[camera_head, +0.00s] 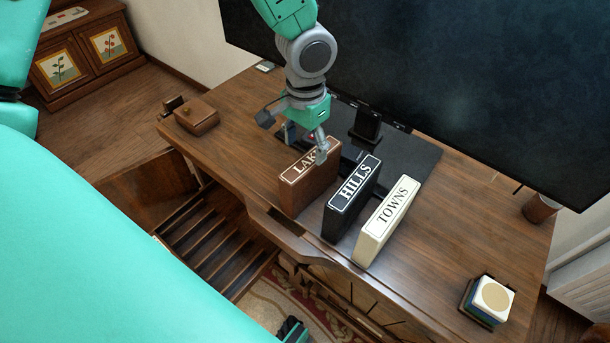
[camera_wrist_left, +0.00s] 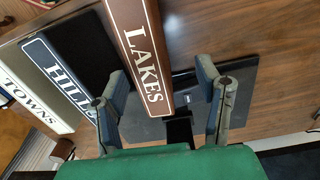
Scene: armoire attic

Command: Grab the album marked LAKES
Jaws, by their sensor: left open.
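The brown LAKES album (camera_head: 306,181) stands upright on the desk, leftmost of three albums, its label partly covered by a finger in the head view. My left gripper (camera_head: 293,137) is open above its far end. In the left wrist view, the LAKES album (camera_wrist_left: 139,50) reaches between the two spread fingers (camera_wrist_left: 165,98), with a gap at its right; the left finger is close to it. The black HILLS album (camera_head: 349,200) and the cream TOWNS album (camera_head: 387,222) stand to its right. My right gripper is not visible.
A large dark screen (camera_head: 430,70) stands behind the albums, with a small dark stand (camera_head: 367,124) in front. A wooden box (camera_head: 197,117) is at the desk's left, a coaster stack (camera_head: 489,300) at the front right, and a brown cup (camera_head: 540,209) at the far right.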

